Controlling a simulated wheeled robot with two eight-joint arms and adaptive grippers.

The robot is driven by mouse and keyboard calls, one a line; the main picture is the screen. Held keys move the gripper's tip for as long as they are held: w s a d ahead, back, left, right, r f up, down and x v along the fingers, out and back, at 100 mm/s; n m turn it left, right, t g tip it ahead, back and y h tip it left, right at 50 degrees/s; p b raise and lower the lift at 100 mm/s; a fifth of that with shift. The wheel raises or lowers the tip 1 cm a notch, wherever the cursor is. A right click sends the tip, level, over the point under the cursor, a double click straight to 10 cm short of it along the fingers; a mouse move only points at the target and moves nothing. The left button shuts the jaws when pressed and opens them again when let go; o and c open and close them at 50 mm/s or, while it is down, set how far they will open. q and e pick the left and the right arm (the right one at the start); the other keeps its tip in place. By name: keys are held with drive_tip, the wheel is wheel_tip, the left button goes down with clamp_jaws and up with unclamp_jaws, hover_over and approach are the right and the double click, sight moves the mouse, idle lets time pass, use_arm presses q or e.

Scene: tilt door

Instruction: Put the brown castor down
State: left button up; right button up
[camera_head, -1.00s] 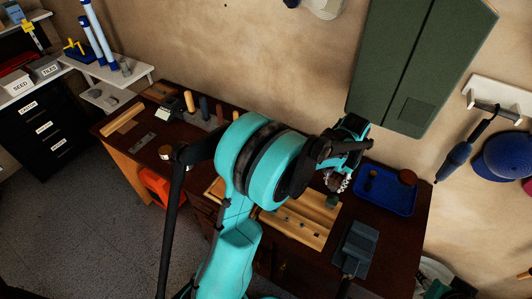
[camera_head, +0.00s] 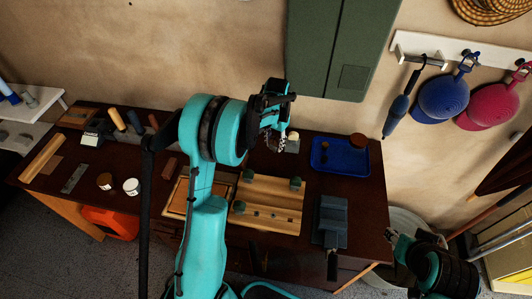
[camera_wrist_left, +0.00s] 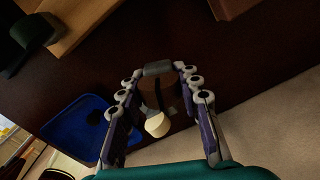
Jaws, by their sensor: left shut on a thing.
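My left gripper (camera_head: 272,141) is over the dark table's back part, left of the blue tray in the head view. In the left wrist view its fingers (camera_wrist_left: 158,72) are shut on the brown castor (camera_wrist_left: 168,92), a small brown piece with a grey bar at the fingertips. The castor is partly hidden and dim; I cannot tell whether it touches the table. A cream knob (camera_wrist_left: 157,122) shows between the fingers and also in the head view (camera_head: 293,136). My right gripper (camera_head: 402,246) is low at the right, its jaws unclear.
The blue tray (camera_head: 318,166) holds small dark and brown things. A wooden board (camera_head: 268,200) with dark green pieces at its corners lies in front of my gripper. A blue-grey vise (camera_head: 331,215) stands right of it. A green cabinet (camera_head: 315,50) hangs above.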

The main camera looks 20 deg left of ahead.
use_arm(q)
drive_tip(key=a+f, duration=0.1)
drive_tip(key=a, duration=0.1)
drive_tip(key=shift+s+a+f, duration=0.1)
drive_tip(key=shift+a+f, duration=0.25)
drive_tip(key=shift+f, duration=0.05)
drive_tip(key=shift+f+b, duration=1)
drive_tip(key=shift+f, duration=1)
drive_tip(key=shift+r, duration=0.1)
drive_tip(key=o, duration=1.2)
